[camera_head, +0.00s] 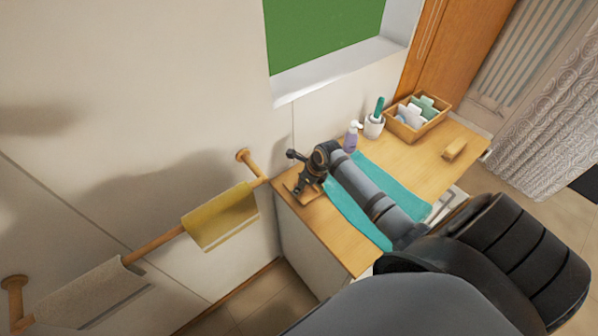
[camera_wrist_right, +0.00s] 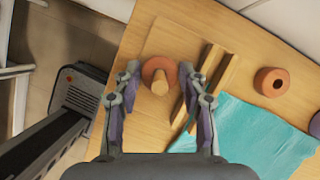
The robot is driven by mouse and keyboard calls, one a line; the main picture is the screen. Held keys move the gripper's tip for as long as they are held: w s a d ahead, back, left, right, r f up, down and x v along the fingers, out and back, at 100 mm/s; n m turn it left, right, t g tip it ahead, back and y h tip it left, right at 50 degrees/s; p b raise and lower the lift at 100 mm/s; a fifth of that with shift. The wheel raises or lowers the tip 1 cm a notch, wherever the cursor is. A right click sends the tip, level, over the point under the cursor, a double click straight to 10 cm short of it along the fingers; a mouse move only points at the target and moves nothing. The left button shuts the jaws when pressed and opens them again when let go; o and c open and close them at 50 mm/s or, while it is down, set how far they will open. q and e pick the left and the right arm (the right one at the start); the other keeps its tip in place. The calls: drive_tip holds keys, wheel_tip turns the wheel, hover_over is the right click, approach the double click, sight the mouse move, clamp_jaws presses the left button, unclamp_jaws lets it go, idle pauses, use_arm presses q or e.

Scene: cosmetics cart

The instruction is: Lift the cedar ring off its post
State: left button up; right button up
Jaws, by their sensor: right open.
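A reddish-brown ring (camera_wrist_right: 150,67), which I take to be the cedar ring, sits around a pale wooden post (camera_wrist_right: 159,85) in the right wrist view. My right gripper (camera_wrist_right: 158,72) is open, with one finger on each side of the ring and post. I see gaps between fingers and ring, but cannot tell the height between them. In the head view my right gripper (camera_head: 298,176) is over the left end of the wooden top and hides the ring and post. My left gripper is not in view.
A slotted wooden block (camera_wrist_right: 208,82) stands close right of the post. Farther right is a round reddish piece with a dark hole (camera_wrist_right: 272,82). A teal cloth (camera_head: 368,198) lies on the wooden top (camera_head: 430,160). A lilac bottle (camera_head: 352,137), white cup (camera_head: 374,126) and wooden tray (camera_head: 407,133) stand behind.

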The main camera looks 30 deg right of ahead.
drive_tip(key=shift+c, duration=0.3)
drive_tip(key=c, duration=0.4)
